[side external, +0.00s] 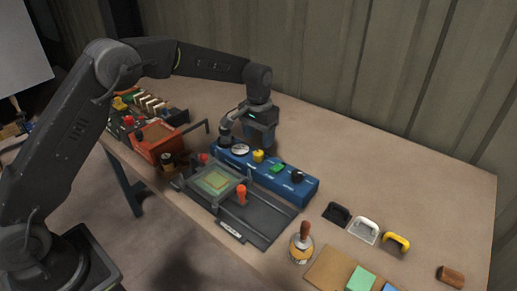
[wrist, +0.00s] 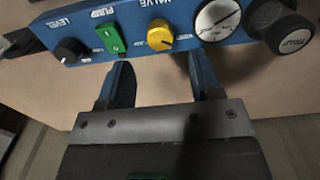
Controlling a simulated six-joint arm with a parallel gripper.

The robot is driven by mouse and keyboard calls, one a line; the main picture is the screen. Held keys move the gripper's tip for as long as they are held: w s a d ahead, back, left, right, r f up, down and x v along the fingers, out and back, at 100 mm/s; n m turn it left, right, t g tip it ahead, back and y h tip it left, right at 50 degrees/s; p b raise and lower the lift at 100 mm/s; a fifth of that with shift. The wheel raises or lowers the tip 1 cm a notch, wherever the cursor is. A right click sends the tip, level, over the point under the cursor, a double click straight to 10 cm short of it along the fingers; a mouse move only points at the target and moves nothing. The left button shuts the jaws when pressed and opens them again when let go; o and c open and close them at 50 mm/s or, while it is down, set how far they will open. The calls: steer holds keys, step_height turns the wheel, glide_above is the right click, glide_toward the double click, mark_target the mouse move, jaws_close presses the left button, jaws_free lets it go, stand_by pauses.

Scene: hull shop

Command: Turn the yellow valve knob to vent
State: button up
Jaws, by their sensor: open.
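The yellow valve knob (side external: 258,156) sits on top of a long blue control panel (side external: 302,187). In the wrist view the yellow knob (wrist: 160,36) is near the top middle, under the label VALVE. Which way the knob points is too small to tell for sure. My gripper (wrist: 160,75) is open and empty, with its two blue fingers apart. In the wrist view the knob appears beyond the fingertips, roughly in line with the gap between them. In the side external view my gripper (side external: 262,148) is close behind the panel; its fingertips are partly hidden.
On the panel are a round gauge (wrist: 217,18), a green PUMP switch (wrist: 110,38) and a black LEVEL knob (wrist: 71,50). A grey fixture (side external: 262,222) with a red-orange handle stands in front.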

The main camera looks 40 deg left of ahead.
mark_target(258, 153)
step_height(258, 153, up, 7)
steer(key=shift+r, duration=0.2)
stand_by(0.3)
steer(key=s+a+r+t, duration=0.1)
steer(key=s+r+t, duration=0.2)
steer(key=s+r, duration=1)
steer(key=s+f+t, duration=0.1)
steer(key=s+f, duration=0.2)
steer(key=s, duration=0.7)
steer(key=s+f+t, duration=0.1)
steer(key=s+f, duration=0.2)
steer(key=s, duration=0.8)
steer(key=shift+s+a+t, duration=0.2)
steer(key=shift+a+t, duration=0.1)
